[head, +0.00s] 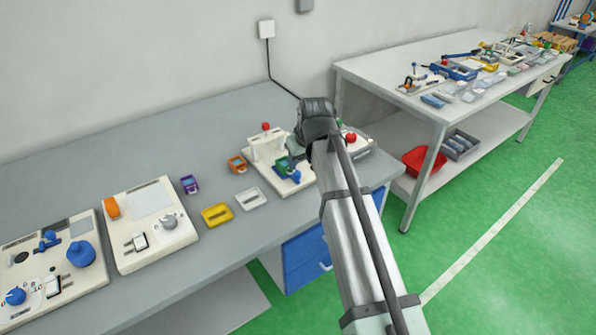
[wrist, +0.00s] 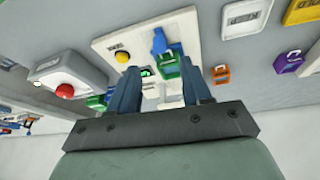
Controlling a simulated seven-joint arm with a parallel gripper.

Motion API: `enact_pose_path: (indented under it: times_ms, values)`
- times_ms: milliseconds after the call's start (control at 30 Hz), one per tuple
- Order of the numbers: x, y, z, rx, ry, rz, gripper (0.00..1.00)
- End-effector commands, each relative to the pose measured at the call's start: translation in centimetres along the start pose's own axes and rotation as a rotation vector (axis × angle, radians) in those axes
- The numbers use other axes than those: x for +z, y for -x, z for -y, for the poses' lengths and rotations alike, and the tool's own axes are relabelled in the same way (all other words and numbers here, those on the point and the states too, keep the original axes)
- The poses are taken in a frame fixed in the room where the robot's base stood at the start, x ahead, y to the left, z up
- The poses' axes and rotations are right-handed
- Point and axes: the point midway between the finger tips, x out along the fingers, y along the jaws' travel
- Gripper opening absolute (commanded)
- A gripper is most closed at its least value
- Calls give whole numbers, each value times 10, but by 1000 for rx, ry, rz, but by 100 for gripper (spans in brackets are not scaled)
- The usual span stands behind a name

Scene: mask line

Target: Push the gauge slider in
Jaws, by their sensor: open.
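A cream board (head: 277,184) stands on the grey bench, partly hidden by my arm. It carries a green block and a blue part (head: 288,170), and an upright cream piece with a red knob (head: 265,127). In the wrist view the board (wrist: 186,22) shows a blue part (wrist: 159,42), a green block (wrist: 168,66) and a yellow button (wrist: 122,57). I cannot tell which part is the gauge slider. My gripper (wrist: 160,88) is over this board, its two fingers apart with nothing seen held. In the head view its fingers are largely hidden.
A grey box with a red button (head: 350,138) stands right beside the board. Orange (head: 237,165), purple (head: 190,184), white (head: 251,199) and yellow (head: 216,214) items lie to the left. Two more panels (head: 152,215) stand further left. The bench's back is clear.

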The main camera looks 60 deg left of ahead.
Motion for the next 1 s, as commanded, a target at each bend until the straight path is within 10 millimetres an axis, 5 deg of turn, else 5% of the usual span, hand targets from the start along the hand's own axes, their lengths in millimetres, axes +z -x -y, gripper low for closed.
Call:
enact_pose_path:
  times_ms: [433,900,1000]
  values:
    - [0,-64,0,0,0,1,48]
    - [0,-74,0,0,0,-1,48]
    - [0,-74,0,0,0,-1,41]
